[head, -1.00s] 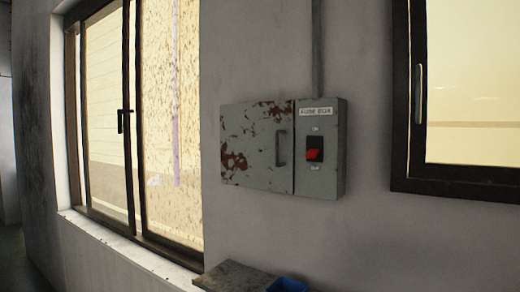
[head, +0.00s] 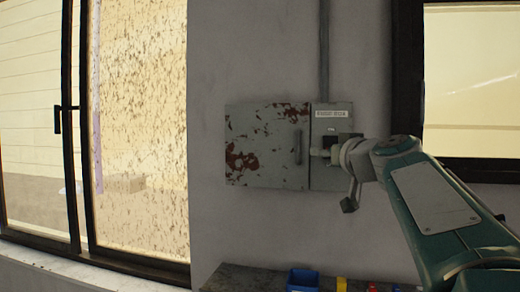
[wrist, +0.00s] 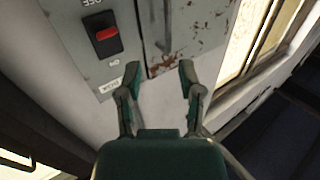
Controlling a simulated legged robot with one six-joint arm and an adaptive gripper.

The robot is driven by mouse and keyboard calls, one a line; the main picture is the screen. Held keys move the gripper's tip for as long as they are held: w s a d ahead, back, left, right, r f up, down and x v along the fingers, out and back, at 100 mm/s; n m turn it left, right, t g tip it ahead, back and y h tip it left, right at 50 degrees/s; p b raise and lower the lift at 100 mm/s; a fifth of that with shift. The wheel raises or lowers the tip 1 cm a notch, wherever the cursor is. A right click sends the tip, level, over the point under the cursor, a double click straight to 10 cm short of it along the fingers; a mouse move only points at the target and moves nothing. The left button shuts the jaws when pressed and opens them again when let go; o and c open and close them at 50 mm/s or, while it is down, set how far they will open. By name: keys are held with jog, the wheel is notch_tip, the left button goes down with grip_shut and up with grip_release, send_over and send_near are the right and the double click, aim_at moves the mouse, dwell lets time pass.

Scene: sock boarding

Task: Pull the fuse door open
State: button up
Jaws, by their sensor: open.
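The grey fuse door (head: 262,170), with flaking red-brown patches, is the left part of the wall-mounted fuse box. It lies flat and looks shut. Its upright handle (head: 298,147) is near the door's right edge. In the wrist view, the picture is turned over, and the handle (wrist: 166,24) shows at the top, right of the red switch (wrist: 106,35). My gripper (wrist: 158,78) is open and empty, its fingertips apart from the handle. In the head view, my arm's end covers part of the switch panel (head: 333,113).
A window with a dark frame (head: 78,190) is at the left, another (head: 470,168) at the right behind my arm. Below the box is a worktop (head: 240,279) with a blue bin (head: 303,279) and small coloured items. A conduit (head: 324,55) runs up from the box.

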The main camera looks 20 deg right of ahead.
aim_at(299, 148)
jog(key=w, duration=0.3)
jog(key=w+a, duration=0.1)
jog(key=w, duration=0.6)
jog(key=shift+a, duration=0.3)
jog(key=shift+w+d, duration=0.35)
jog(key=shift+d, duration=0.05)
jog(key=shift+a, duration=0.15)
grip_shut()
